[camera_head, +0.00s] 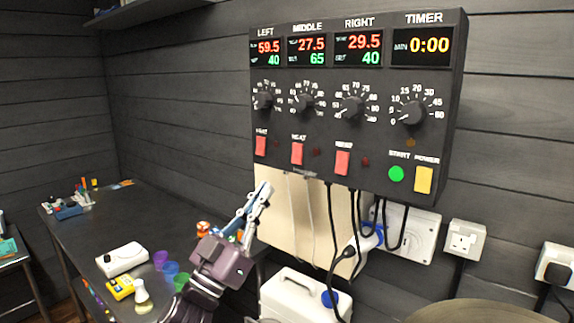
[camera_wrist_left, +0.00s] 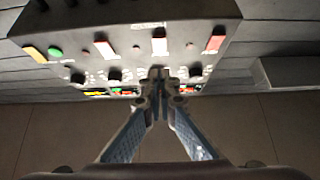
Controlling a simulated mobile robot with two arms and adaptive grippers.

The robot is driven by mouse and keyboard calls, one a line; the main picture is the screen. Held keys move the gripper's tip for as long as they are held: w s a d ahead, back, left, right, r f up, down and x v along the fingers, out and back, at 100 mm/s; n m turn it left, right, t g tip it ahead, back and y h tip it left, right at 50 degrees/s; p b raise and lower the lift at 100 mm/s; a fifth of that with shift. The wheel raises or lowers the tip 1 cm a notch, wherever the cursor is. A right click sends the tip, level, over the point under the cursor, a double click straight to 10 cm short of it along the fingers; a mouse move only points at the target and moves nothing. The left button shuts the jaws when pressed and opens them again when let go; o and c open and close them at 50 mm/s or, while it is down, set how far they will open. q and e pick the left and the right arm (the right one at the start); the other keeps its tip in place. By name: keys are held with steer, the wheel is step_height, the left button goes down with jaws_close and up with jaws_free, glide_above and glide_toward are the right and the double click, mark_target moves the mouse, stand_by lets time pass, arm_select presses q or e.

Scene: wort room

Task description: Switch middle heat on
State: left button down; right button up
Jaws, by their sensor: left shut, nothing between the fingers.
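The dark control box (camera_head: 375,130) hangs on the wall, with columns marked LEFT, MIDDLE, RIGHT and TIMER. The middle red HEAT switch (camera_head: 297,153) sits below the middle knob (camera_head: 307,98); beside it is a small dark red lamp (camera_head: 317,152). The middle display (camera_head: 307,51) reads 27.5 over 65. My left gripper (camera_head: 265,188) is shut and empty, below the box and lower left of the middle switch. In the left wrist view the picture is upside down; the closed fingertips (camera_wrist_left: 157,76) point toward the box, in line with the middle switch (camera_wrist_left: 159,42).
The left HEAT switch (camera_head: 261,145) and right HEAT switch (camera_head: 342,162) flank the middle one. A green START button (camera_head: 396,173) and yellow POWER switch (camera_head: 423,179) are further right. Cables (camera_head: 333,230) hang below the box. A cluttered dark table (camera_head: 140,215) stands left.

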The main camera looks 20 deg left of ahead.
mark_target(296, 161)
arm_select(q)
steer(key=shift+w+d+r+p, duration=0.45)
steer(key=shift+w, duration=0.85)
steer(key=shift+w+d+r+p, duration=0.45)
steer(key=shift+w+d+p, duration=0.05)
steer(key=shift+w, duration=0.75)
steer(key=shift+w+d+r+p, duration=0.45)
steer(key=shift+w, duration=0.85)
steer(key=f+b, duration=0.1)
steer(key=b, duration=0.3)
steer(key=shift+w+d+t, duration=0.1)
steer(key=shift+w+t, duration=0.25)
steer(key=shift+t, duration=0.05)
steer(key=shift+w+r+b, duration=0.1)
steer(key=shift+r+b, duration=0.15)
steer(key=shift+b, duration=0.1)
steer(key=shift+r, duration=0.1)
